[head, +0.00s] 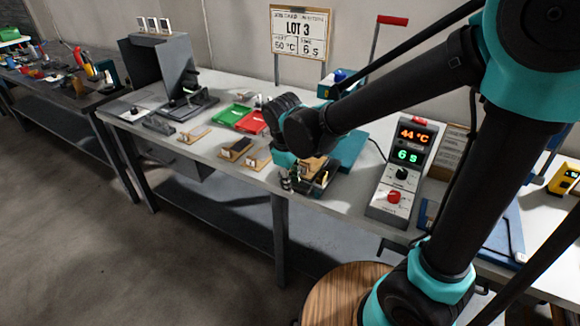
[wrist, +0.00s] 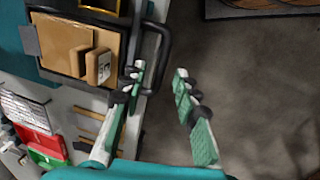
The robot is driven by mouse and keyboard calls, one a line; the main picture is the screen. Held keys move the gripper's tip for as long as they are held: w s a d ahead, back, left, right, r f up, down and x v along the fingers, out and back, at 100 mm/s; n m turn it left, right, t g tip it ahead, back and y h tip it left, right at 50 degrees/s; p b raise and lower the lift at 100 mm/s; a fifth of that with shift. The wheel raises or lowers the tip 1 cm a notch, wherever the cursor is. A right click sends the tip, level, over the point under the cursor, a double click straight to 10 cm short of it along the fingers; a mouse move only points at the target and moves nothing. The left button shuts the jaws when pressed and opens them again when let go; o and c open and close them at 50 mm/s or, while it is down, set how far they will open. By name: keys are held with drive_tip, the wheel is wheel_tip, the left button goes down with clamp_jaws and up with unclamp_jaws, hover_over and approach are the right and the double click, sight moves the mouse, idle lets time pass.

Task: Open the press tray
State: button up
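The press tray (wrist: 62,62) is a dark tray at the upper left of the wrist view, holding a tan board with a small marked block (wrist: 98,66) on it. Its black loop handle (wrist: 166,45) sticks out to the right. My gripper (wrist: 160,74) is open, with green-padded fingers. One fingertip appears on the tray side of the handle bar and the other outside it; contact cannot be told. In the head view the tray (head: 327,178) is at the table's front edge by the teal press (head: 351,150), partly hidden by my gripper (head: 290,180).
A control box (head: 404,172) reading 44 °C and 6 s stands right of the press. A sign (head: 299,32) reads LOT 3, 50 °C, 6 s. Green (head: 231,115) and red (head: 252,122) trays and wooden pieces (head: 236,149) lie left. Floor in front is open beside a round wooden top (head: 345,290).

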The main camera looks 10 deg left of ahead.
wheel_tip(320, 180, up, 10)
drive_tip(key=s, duration=0.2)
drive_tip(key=shift+a+r, duration=0.25)
drive_tip(key=shift+a, duration=0.05)
